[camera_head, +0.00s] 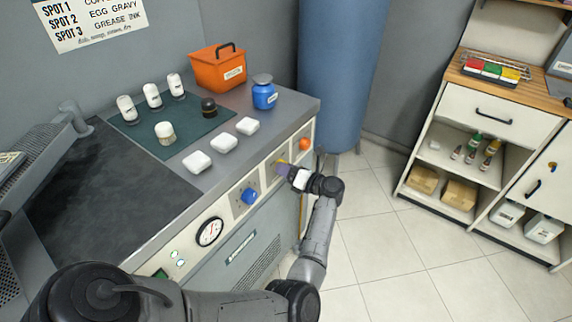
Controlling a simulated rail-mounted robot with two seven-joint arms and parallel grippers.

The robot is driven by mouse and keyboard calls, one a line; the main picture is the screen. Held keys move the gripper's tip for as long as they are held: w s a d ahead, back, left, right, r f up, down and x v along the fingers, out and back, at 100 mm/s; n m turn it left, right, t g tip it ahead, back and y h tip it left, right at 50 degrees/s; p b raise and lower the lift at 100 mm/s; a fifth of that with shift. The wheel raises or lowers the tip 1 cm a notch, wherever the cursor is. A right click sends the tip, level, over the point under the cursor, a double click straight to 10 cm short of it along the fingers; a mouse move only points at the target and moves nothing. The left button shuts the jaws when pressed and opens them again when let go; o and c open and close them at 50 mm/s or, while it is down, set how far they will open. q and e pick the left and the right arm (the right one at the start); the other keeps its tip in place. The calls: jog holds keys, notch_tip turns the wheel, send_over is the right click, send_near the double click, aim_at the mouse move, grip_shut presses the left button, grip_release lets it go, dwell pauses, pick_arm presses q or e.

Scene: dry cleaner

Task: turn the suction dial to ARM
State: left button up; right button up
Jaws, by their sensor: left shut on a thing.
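The front panel of the grey spotting table (190,270) carries a row of controls. A blue knob (249,196) sits on a square plate, and an orange knob (305,144) is at the far right end. Between them is a middle dial plate (273,180) where my left gripper (284,169) is shut on a dial, which the fingers mostly hide. The panel's labels are too small to read, so I cannot tell where the dial points. My right gripper is not in view.
A round gauge (210,232) is left of the blue knob. On the table top are white pads (224,143), several bottles on a green mat (190,120), a blue jar (264,95) and an orange box (218,70). The floor (400,240) to the right is clear.

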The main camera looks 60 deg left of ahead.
pick_arm(q)
jog(key=shift+m+p, duration=2.95)
jog(key=shift+m, duration=1.65)
jog(key=o, duration=0.9)
jog(key=shift+v, duration=6.95)
